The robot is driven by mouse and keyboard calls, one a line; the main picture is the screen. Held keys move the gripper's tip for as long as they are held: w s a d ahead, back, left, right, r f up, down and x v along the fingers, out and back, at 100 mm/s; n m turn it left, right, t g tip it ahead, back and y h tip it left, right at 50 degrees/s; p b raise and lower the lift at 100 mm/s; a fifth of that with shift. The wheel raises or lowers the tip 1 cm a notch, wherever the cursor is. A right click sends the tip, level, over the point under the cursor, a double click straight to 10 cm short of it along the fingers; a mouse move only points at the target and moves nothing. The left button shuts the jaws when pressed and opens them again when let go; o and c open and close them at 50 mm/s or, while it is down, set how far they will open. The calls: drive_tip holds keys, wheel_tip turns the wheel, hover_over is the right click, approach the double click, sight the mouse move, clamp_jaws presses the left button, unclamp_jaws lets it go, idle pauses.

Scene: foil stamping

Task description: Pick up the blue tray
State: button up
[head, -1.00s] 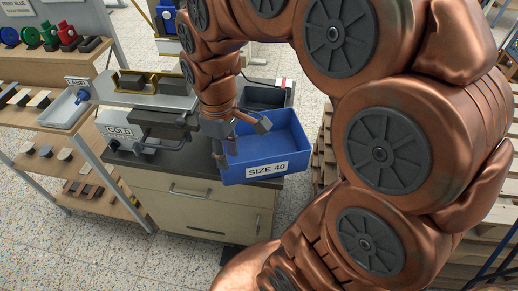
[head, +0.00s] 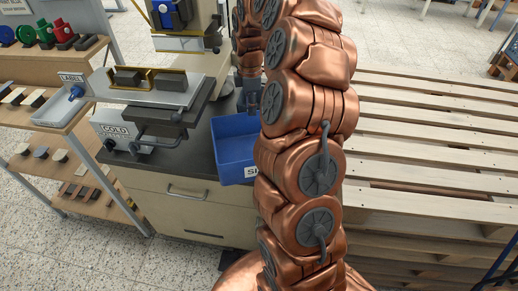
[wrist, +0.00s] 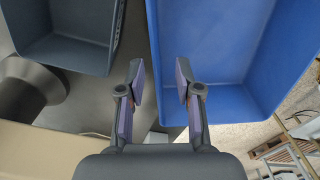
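The blue tray (head: 234,146) sits on the dark counter top in the head view. My arm hides its right part and most of its front label. My gripper (head: 249,100) is over the tray's back edge, partly hidden by the arm. In the wrist view the blue tray (wrist: 222,45) fills the right side. My gripper (wrist: 161,82) is open there, its two fingers apart.
A dark grey tray (wrist: 68,38) lies left of the blue tray in the wrist view. The stamping press (head: 165,95) stands left of the blue tray. A stack of wooden pallets (head: 430,130) is at the right. Shelves (head: 50,115) stand at the far left.

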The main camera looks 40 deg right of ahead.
drive_tip(key=shift+w+d+f, duration=0.1)
drive_tip(key=shift+d+f, duration=0.45)
drive_tip(key=shift+d, duration=0.2)
drive_tip(key=p, duration=0.2)
hover_over(253, 134)
drive_tip(key=shift+w+f, duration=0.15)
drive_tip(key=shift+f, duration=3.7)
clamp_jaws()
